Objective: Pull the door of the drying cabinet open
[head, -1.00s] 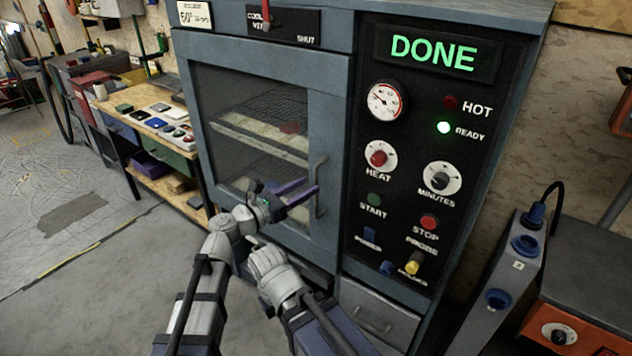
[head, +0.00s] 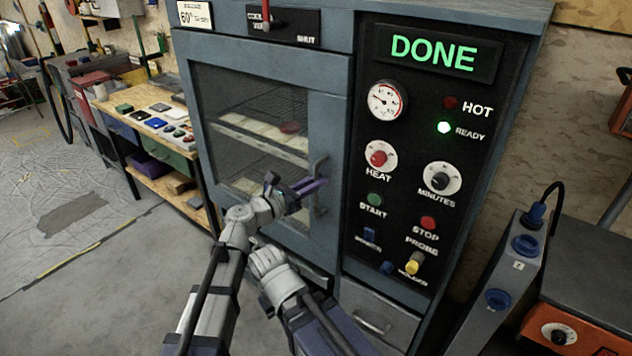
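The drying cabinet (head: 335,40) stands in front of me. Its blue-grey framed glass door (head: 200,110) looks closed, with wire shelves and pale items visible behind the glass. The upright bar handle (head: 321,206) is on the door's right edge. My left gripper (head: 318,185) is at the handle's middle, its purple-sided fingers pointing right and overlapping the bar. The fingers appear nearly edge-on, so I cannot tell whether they are apart, shut or touching the handle. My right arm shows low in front of the cabinet, but its gripper fingers are not visible.
The control panel (head: 405,215) right of the door shows a green DONE sign (head: 434,52) and a lit READY lamp (head: 444,128). A workbench (head: 150,125) stands left of the cabinet. An orange-and-grey unit (head: 580,290) is at right.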

